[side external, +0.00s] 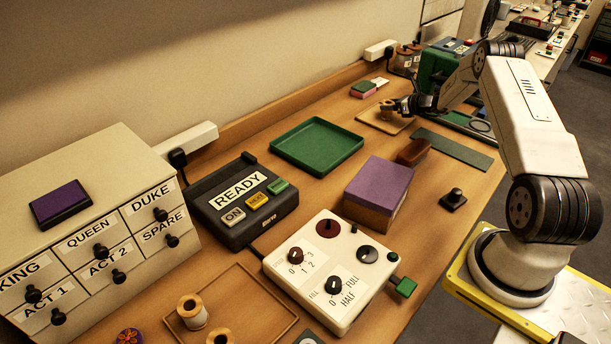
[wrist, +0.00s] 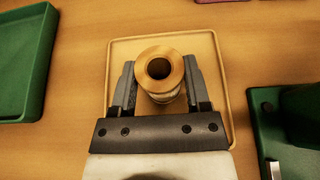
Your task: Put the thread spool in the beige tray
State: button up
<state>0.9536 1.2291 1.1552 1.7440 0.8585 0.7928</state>
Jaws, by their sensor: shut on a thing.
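The thread spool (wrist: 161,72) has tan wooden ends with a dark centre hole and pale thread. My gripper (wrist: 160,88) is shut on it, one finger on each side, in the wrist view. The spool is over the beige tray (wrist: 124,50), within its rim as seen from the wrist. In the side view my gripper (side external: 398,106) is at the beige tray (side external: 371,118), with the spool (side external: 388,106) small at its tips. I cannot tell whether the spool touches the tray floor.
A green tray (side external: 317,146) lies nearer the camera, with a purple box (side external: 380,185) beside it. A brown tray (side external: 262,290) at the front holds two other spools. A pink-and-green block (side external: 363,89) and reels (side external: 407,58) stand behind the beige tray.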

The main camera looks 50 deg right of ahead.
jog(key=shift+f, duration=0.1)
jog(key=o, duration=1.3)
jog(key=shift+s+r, duration=0.35)
jog(key=shift+v, duration=3.35)
